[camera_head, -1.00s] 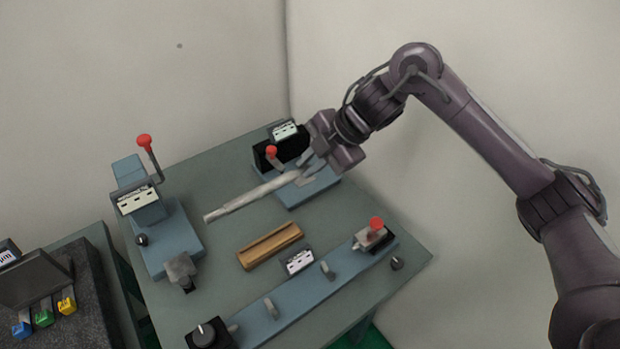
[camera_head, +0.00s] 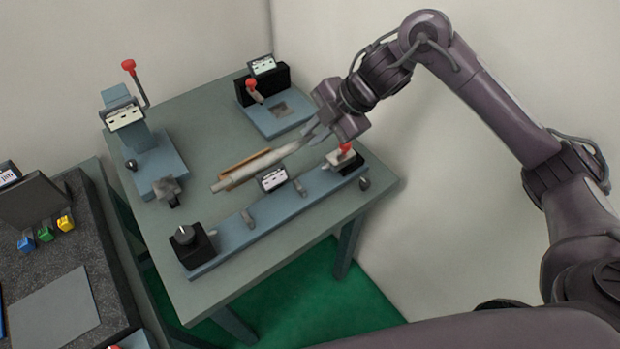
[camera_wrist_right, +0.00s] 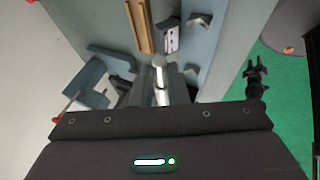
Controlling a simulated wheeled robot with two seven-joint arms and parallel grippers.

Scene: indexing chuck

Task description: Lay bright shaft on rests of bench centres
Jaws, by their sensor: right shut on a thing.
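The bright shaft (camera_head: 250,170) is a long pale rod, held by one end and pointing left. My right gripper (camera_head: 314,135) is shut on its right end. In the head view the shaft passes in front of the wooden cradle (camera_head: 232,164), beside the bench centres (camera_head: 275,211); it appears raised above the table. The bench centres have a blue base with two grey rests, a left one (camera_head: 248,217) and a right one (camera_head: 299,186). In the right wrist view the shaft (camera_wrist_right: 160,72) shows foreshortened between the fingers (camera_wrist_right: 162,92). My left gripper is not in view.
A black knob block (camera_head: 190,245) and a red-handled tailstock (camera_head: 342,160) stand at the base's ends; a small display (camera_head: 273,179) stands behind it. A blue lever press (camera_head: 145,150) is at left, a blue fixture (camera_head: 275,110) behind. A granite-topped side table (camera_head: 105,255) is at left.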

